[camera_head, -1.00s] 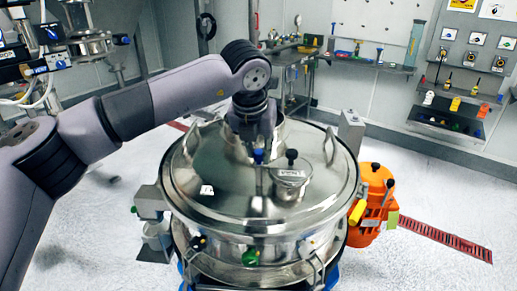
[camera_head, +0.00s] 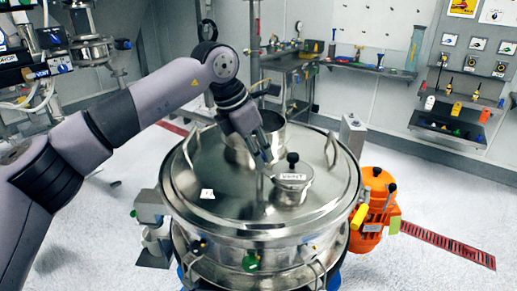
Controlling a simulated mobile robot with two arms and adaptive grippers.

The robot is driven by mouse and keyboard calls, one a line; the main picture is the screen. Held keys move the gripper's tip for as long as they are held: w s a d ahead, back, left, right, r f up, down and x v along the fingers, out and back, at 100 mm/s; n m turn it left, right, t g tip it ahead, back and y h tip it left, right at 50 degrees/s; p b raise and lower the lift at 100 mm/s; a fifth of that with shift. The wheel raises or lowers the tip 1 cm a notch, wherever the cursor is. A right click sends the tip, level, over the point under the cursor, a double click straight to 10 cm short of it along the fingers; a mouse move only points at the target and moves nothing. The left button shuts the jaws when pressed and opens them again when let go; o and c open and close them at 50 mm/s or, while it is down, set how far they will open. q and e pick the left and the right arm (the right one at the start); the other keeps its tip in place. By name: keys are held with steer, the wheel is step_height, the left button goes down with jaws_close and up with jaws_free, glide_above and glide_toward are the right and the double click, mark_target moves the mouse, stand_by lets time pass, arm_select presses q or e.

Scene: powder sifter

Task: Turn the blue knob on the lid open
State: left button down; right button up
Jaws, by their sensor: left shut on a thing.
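The steel lid (camera_head: 225,205) covers the round sifter in the middle of the head view. My left arm comes in from the left and reaches over the lid. My left gripper (camera_head: 264,154) points down and to the right, and its fingertips are at the spot of the blue knob, beside the thin upright post. The gripper is shut on the knob, which it hides. The small vent cap (camera_head: 291,187) with a black knob stands just right of the fingertips. My right gripper is not in view.
An open steel collar (camera_head: 272,131) rises from the lid behind the gripper. Lid handles (camera_head: 330,149) stand at the rim. An orange motor unit (camera_head: 371,214) stands right of the sifter.

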arm_select(q)
steer(key=m+p, duration=0.1)
steer(key=m+g+p, duration=0.1)
steer(key=m, duration=0.1)
steer(key=m+p, duration=0.1)
steer(key=shift+w+r+g+h, duration=0.15)
steer(key=shift+r+g+h, duration=0.15)
steer(key=shift+g, duration=0.1)
steer(key=shift+w+f+m+g+p, duration=0.1)
steer(key=shift+m+g+p, duration=0.3)
steer(key=shift+m+p, duration=0.5)
steer(key=shift+f+m+g+p, duration=0.1)
steer(key=shift+m+g+p, duration=0.35)
steer(key=shift+m, duration=0.85)
steer(key=c, duration=1.4)
jaws_free()
steer(key=shift+f, duration=0.1)
steer(key=v, duration=1.2)
